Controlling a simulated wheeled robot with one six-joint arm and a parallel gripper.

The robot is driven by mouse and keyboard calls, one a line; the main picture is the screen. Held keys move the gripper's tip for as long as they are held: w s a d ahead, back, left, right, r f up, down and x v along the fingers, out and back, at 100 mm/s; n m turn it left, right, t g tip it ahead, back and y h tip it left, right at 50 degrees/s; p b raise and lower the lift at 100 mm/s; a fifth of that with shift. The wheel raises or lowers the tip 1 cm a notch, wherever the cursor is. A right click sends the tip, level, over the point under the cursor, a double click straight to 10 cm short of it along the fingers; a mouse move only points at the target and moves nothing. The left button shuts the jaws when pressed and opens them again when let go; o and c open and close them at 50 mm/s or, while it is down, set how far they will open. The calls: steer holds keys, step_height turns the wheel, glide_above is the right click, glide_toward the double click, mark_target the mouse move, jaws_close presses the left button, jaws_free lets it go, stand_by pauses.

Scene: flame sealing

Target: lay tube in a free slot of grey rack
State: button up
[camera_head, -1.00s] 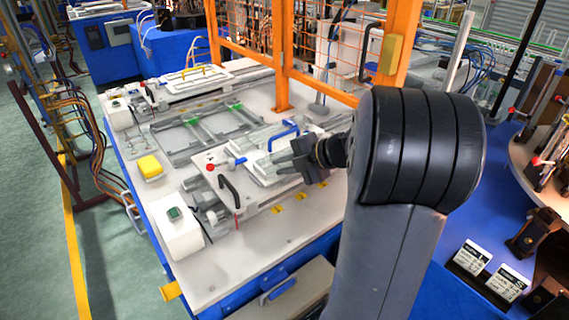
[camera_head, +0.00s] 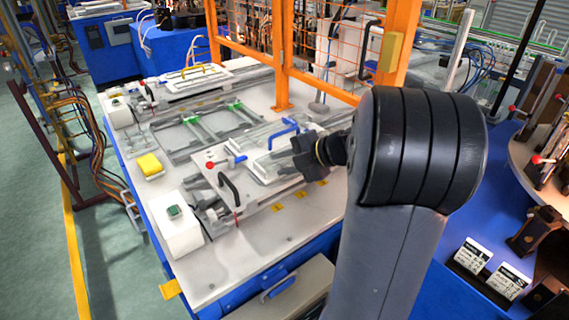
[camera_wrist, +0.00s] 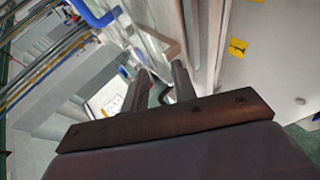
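My gripper (camera_head: 303,158) is over the right part of the white bench, near the blue handle (camera_head: 284,134). In the wrist view, my gripper's two dark fingers (camera_wrist: 160,86) stand apart with a gap between them. I see no tube held there; a dark curved piece shows behind the gap. No tube can be made out for certain in either view. A grey frame with green pieces (camera_head: 196,127) lies on the bench beyond my gripper; I cannot tell whether it is the grey rack.
The white bench (camera_head: 250,255) has a clear front strip. On it are a black handle (camera_head: 229,186), a white box (camera_head: 178,226) and a yellow block (camera_head: 150,165). An orange guard post (camera_head: 282,60) rises behind. Two labelled cards (camera_head: 472,257) stand at the right.

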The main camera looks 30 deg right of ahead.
steer(key=shift+s+f+b, duration=0.15)
steer(key=shift+f+b, duration=0.15)
steer(key=shift+f, duration=0.25)
steer(key=v, duration=1.1)
steer(key=shift+w+d+r, duration=0.2)
steer(key=shift+w, duration=0.25)
steer(key=x, duration=0.8)
steer(key=shift+s+a, duration=0.1)
steer(key=shift+a, duration=0.15)
steer(key=shift+r, duration=0.1)
